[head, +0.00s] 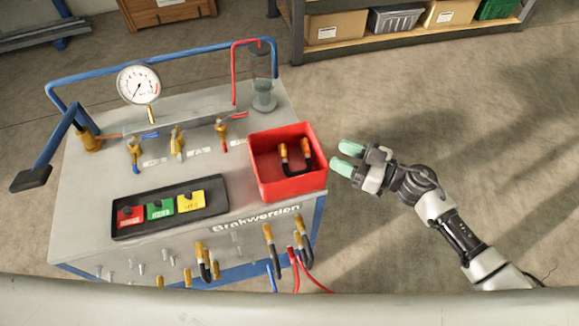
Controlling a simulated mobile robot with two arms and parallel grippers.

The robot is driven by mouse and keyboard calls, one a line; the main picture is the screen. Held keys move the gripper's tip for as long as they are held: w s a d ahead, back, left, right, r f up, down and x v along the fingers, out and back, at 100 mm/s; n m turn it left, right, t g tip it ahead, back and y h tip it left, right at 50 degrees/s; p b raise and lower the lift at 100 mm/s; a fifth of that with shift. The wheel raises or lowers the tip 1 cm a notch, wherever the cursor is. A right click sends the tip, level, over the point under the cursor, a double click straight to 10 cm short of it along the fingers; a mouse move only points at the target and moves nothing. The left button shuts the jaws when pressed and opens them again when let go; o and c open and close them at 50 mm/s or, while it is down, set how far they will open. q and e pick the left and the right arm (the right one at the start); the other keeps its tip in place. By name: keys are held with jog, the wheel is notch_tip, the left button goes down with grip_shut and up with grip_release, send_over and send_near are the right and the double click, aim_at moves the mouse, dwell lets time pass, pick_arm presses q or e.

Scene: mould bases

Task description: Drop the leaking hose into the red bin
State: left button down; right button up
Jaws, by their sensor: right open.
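The red bin (262,177) sits on the right end of the grey bench top. A short black hose (295,170) with brass-coloured end fittings lies inside the bin, bent in a U with its ends up. My right gripper (343,158) is just right of the bin, over the floor side, with its pale green fingertips apart and nothing between them. Other black hoses with brass ends hang on the front face of the bench, one pair at the right (271,246) and one further left (203,262). My left gripper does not show.
The bench (90,190) carries a pressure gauge (138,84), brass valves (177,142), a black tray (122,232) of coloured tags and a glass cylinder (263,85). A blue rail runs along its back. A shelf with boxes (336,27) stands behind. The floor at right is clear.

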jog(key=b+v, duration=0.1)
jog(key=v, duration=0.4)
dwell(0.3)
jog(key=w+d+f+m+t+h, duration=0.1)
jog(key=d+f+m+t+h, duration=0.25)
jog(key=f, duration=0.65)
jog(key=d+f+m+t+h, duration=0.2)
jog(key=d+f+m+h, duration=0.25)
jog(key=f, duration=0.55)
jog(key=s+d+f+m+g+h, duration=0.25)
jog(key=s+f+h, duration=0.3)
jog(key=f, duration=0.45)
jog(key=s+f+g+h, duration=0.2)
jog(key=s+f+g, duration=0.2)
jog(key=s+f, duration=0.95)
jog(key=s+a+f+g, duration=0.1)
jog(key=s+f+g, duration=0.1)
jog(key=s, duration=0.8)
jog(key=s+a+f+g, duration=0.1)
jog(key=s+f+g, duration=0.2)
jog(key=s, duration=0.7)
jog(key=shift+s+a+g+h, duration=0.2)
jog(key=shift+a+g+h, duration=0.1)
jog(key=shift+g+h, duration=0.1)
jog(key=shift+f, duration=0.1)
